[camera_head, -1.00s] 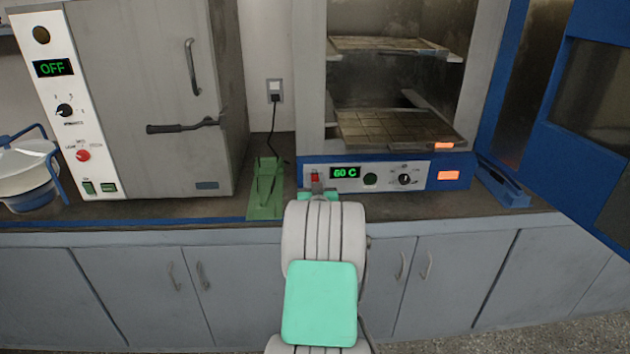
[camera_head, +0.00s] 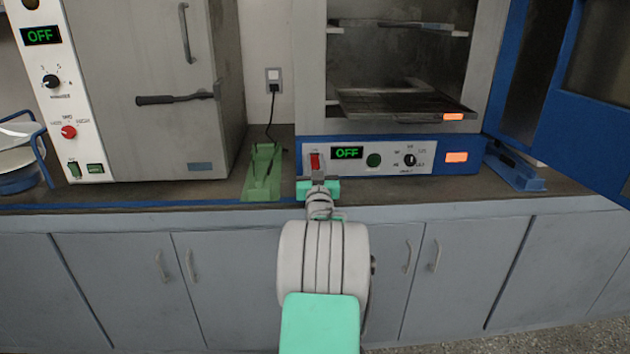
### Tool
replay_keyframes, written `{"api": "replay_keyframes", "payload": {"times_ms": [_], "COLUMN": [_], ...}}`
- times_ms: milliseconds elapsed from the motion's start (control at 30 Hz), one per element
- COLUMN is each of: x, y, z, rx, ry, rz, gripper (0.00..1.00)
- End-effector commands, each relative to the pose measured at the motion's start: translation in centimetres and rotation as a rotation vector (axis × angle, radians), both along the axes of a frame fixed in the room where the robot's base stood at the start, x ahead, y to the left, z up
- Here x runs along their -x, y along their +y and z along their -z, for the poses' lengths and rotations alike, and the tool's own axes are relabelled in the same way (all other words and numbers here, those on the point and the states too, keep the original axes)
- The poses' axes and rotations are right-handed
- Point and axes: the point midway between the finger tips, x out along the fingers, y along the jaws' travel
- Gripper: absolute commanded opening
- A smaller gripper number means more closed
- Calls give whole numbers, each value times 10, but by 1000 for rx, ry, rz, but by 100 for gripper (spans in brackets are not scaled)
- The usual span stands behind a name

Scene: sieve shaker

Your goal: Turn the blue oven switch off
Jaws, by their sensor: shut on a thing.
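The blue oven (camera_head: 465,170) stands on the counter, its door swung open to the right. Its display (camera_head: 347,153) reads OFF in green. The red switch (camera_head: 314,161) is at the left end of its control panel. My gripper (camera_head: 318,179) is at the switch's lower end, seen from behind. It is shut on the switch; the jaw tips and their exact contact are partly hidden by the gripper body.
A grey oven (camera_head: 130,90) on the left has a white panel and an OFF display. A green stand (camera_head: 263,172) is just left of my gripper. A blue stand (camera_head: 515,168) sits on the right. The open blue door (camera_head: 580,120) fills the right side.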

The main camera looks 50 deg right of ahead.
Motion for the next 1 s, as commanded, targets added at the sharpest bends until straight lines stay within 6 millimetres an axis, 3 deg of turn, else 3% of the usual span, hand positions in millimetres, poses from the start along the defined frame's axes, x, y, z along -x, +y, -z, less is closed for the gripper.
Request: {"api": "replay_keyframes", "payload": {"times_ms": [33, 433, 467, 700, 1000], "x": [0, 0, 0, 0, 2], "y": [0, 1, 1, 1, 3], "z": [7, 0, 0, 0, 1], "rx": [11, 24, 24, 23, 23], "ry": [-9, -21, -21, -20, -20], "rz": [0, 0, 0, 0, 0], "gripper": [0, 0, 24, 44, 45]}}
